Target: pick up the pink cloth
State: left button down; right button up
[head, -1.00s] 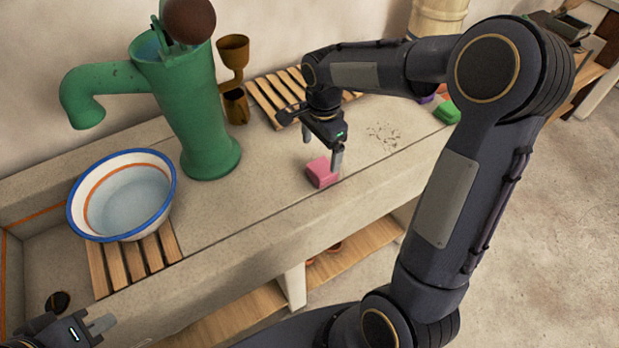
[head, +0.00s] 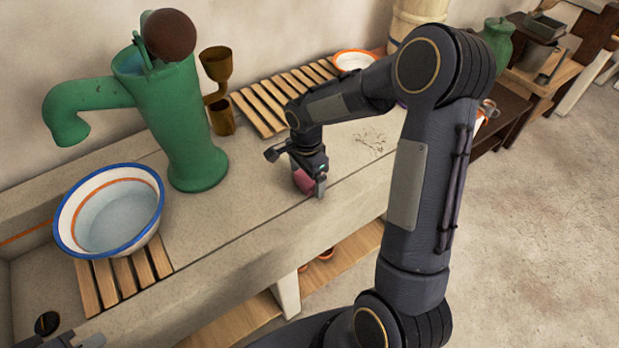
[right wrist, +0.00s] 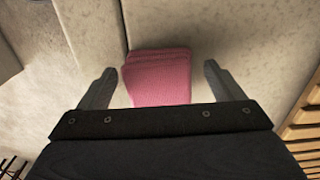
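The pink cloth (head: 304,181) is a small folded block on the stone counter near its front edge. It is partly hidden by my right gripper (head: 308,184) in the head view. In the right wrist view the cloth (right wrist: 158,78) lies between the two spread fingers of my right gripper (right wrist: 158,85), with a gap on each side. The right gripper is open and low over the cloth. My left gripper (head: 75,341) shows only in part at the bottom left edge of the head view, away from the cloth; its fingers are not clear.
A white basin with blue rim (head: 110,212) sits on wooden slats (head: 125,279) at left. A green pump (head: 180,125) stands behind, next to brown cups (head: 219,90). A slatted rack (head: 275,105) lies at the back. The counter between pump and cloth is clear.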

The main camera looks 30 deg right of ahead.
jog(key=c, duration=1)
